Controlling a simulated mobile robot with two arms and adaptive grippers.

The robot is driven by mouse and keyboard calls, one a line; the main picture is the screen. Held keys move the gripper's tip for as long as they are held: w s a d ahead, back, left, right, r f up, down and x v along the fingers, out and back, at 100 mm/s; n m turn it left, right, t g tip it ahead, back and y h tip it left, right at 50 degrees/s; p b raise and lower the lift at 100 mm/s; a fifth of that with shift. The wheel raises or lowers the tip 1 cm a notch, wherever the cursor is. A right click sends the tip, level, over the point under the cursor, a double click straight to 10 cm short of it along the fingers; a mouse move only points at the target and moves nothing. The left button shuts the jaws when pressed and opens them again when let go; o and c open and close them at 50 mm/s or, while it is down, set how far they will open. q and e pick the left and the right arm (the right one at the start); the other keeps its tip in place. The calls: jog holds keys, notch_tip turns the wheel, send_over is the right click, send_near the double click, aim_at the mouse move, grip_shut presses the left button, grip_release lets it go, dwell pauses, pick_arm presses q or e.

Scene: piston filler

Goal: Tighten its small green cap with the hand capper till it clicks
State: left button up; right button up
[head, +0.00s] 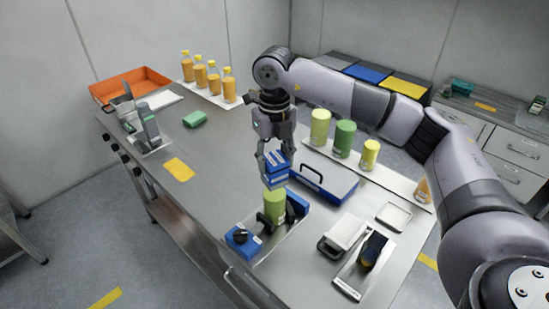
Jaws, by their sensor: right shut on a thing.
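My right gripper (275,151) points down over the front middle of the steel table, shut on a blue block-like tool with white stripes, which looks like the hand capper (275,172). Directly below it a light green container (274,205) stands upright in a blue and black holder (242,240). The tool's lower end is at the container's top. I cannot tell whether they touch. The small green cap is not visible, perhaps hidden under the tool. My left gripper is not in view.
A flat blue case (325,184) with a black handle lies right of the holder. Green and yellow cylinders (344,138) stand on a white strip behind. Orange bottles (214,81) and an orange tray (132,86) are at the back left. The table's left middle is mostly clear.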

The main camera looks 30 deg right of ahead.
jog(key=shift+m, duration=1.1)
jog(key=shift+r, duration=0.2)
jog(key=n+b, duration=0.1)
jog(key=n, duration=0.2)
jog(key=shift+f+n, duration=0.1)
jog(key=shift+n, duration=0.3)
jog(key=n, duration=0.3)
jog(key=shift+n+b, duration=0.3)
jog(key=shift+b, duration=0.05)
jog(key=n+b, duration=0.1)
jog(key=n, duration=0.6)
jog(key=shift+f+b, duration=0.15)
jog(key=shift+b, duration=0.25)
